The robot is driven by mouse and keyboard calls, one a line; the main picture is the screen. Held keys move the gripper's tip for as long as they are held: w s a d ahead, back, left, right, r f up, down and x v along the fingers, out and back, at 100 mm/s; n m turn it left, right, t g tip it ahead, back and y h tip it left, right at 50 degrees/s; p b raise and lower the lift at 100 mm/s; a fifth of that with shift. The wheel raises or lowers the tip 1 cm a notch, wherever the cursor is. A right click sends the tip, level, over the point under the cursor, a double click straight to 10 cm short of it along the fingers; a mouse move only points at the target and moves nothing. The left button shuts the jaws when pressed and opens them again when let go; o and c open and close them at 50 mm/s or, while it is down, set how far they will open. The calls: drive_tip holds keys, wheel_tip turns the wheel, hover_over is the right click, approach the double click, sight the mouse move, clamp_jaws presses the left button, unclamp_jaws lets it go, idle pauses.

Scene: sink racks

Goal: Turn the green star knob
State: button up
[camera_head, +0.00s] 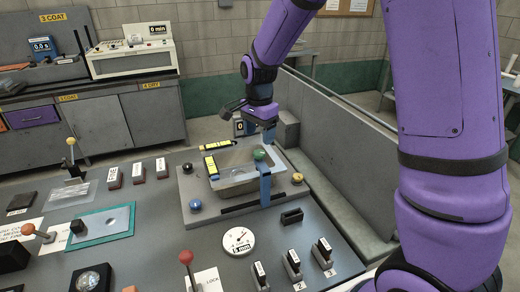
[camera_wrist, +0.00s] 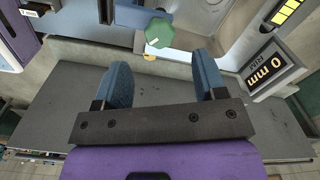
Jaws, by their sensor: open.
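The green star knob (camera_wrist: 159,33) is at the top middle of the wrist view, just beyond and between my fingertips. In the head view the green knob (camera_head: 259,154) sits at the top of a blue upright piece (camera_head: 265,187) by the sink rack. My gripper (camera_wrist: 165,72) has its two blue fingers spread apart with nothing between them. In the head view my gripper (camera_head: 268,135) points down just above and behind the knob. The fingers appear apart from the knob.
A metal basin (camera_head: 236,172) is set in the grey plate, with blue (camera_head: 195,206), black (camera_head: 187,168) and yellow (camera_head: 297,178) knobs at its corners. A display reading 0 mm (camera_wrist: 268,66) stands close to the right of my gripper. A grey wall panel (camera_head: 335,140) runs along the right.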

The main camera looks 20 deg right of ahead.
sight(259, 152)
wheel_tip(259, 152, down, 6)
idle(0.4)
drive_tip(key=c, duration=0.9)
